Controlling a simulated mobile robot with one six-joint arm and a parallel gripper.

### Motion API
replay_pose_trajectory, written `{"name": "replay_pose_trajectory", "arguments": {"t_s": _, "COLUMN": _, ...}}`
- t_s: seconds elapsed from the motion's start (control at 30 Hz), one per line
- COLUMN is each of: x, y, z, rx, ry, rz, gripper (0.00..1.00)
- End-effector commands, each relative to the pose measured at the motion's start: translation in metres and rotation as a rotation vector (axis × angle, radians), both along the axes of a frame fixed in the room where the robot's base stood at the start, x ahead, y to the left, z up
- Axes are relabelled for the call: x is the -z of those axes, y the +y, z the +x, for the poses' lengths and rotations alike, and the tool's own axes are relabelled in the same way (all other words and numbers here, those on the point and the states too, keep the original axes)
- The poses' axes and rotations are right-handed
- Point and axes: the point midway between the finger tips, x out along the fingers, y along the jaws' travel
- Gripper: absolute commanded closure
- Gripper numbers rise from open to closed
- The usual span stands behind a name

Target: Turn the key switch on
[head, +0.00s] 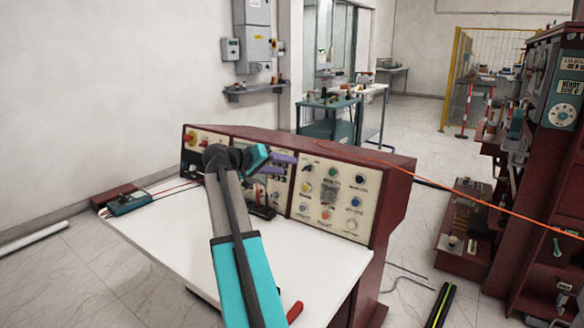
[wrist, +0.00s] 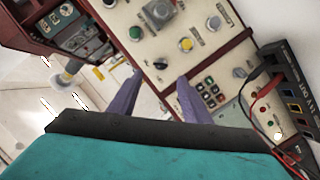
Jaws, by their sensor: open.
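The control console (head: 396,193) is dark red with cream panels of knobs and buttons. I cannot single out the key switch among these small controls. My gripper (head: 279,164) has purple fingers and is in front of the console's middle in the head view. In the wrist view its fingers (wrist: 160,82) are apart with nothing between them. Part of the panel is hidden behind my arm.
The white desktop (head: 150,240) in front of the console is mostly clear. A teal meter (head: 130,203) with red leads lies at its left, and a red-handled tool (head: 295,311) near its front edge. A dark red cabinet (head: 545,160) stands at the right. An orange cable (head: 450,185) crosses that side.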

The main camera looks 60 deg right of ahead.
Motion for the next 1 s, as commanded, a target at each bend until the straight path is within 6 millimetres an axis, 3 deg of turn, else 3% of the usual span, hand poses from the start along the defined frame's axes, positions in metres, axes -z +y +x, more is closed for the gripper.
{"name": "replay_pose_trajectory", "arguments": {"t_s": 0.1, "x": -0.007, "y": 0.018, "z": 0.005, "rx": -0.003, "ry": -0.001, "rz": 0.000, "gripper": 0.56}}
{"name": "replay_pose_trajectory", "arguments": {"t_s": 0.33, "x": -0.015, "y": 0.037, "z": 0.010, "rx": 0.000, "ry": -0.001, "rz": -0.001, "gripper": 0.56}}
{"name": "replay_pose_trajectory", "arguments": {"t_s": 1.0, "x": -0.017, "y": 0.040, "z": 0.010, "rx": 0.001, "ry": 0.000, "rz": -0.001, "gripper": 0.56}}
